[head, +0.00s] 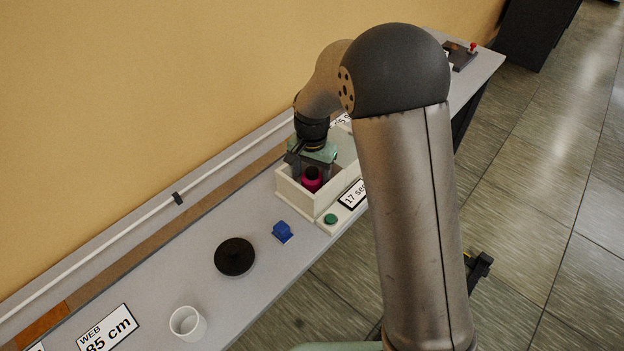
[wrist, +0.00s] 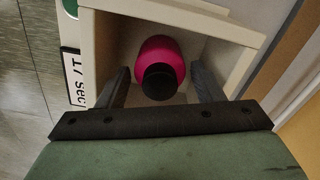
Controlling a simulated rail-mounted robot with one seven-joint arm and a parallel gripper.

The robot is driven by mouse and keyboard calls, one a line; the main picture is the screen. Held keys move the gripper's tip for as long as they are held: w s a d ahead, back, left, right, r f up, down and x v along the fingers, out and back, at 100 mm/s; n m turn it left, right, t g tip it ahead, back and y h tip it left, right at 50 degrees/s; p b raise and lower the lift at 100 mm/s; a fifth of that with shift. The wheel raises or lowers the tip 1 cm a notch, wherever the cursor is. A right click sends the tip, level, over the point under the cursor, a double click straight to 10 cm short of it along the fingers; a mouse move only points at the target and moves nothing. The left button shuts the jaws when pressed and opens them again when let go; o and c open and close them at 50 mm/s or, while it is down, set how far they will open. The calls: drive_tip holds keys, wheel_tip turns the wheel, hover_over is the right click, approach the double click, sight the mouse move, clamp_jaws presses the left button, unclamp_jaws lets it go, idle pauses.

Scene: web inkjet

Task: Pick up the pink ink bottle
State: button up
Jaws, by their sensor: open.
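The pink ink bottle (head: 312,184) stands inside a cream open-topped box (head: 295,196) on the grey bench. It has a magenta body and a black cap, and it shows from above in the wrist view (wrist: 161,57). My gripper (head: 311,172) points down into the box over the bottle. In the wrist view my gripper (wrist: 160,84) is open, with one dark finger on each side of the black cap. I see gaps between the fingers and the bottle. The bottle's base is hidden.
The box walls stand close around my fingers. A green button (head: 330,218) and a "17 sec" label (head: 353,194) sit at the box's front. A blue block (head: 283,232), a black disc (head: 234,257) and a white cup (head: 187,323) stand nearer on the bench. A pale rail (head: 225,167) runs along the wall.

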drive_tip(key=shift+f, duration=0.7)
drive_tip(key=c, duration=0.9)
drive_tip(key=shift+c, duration=0.2)
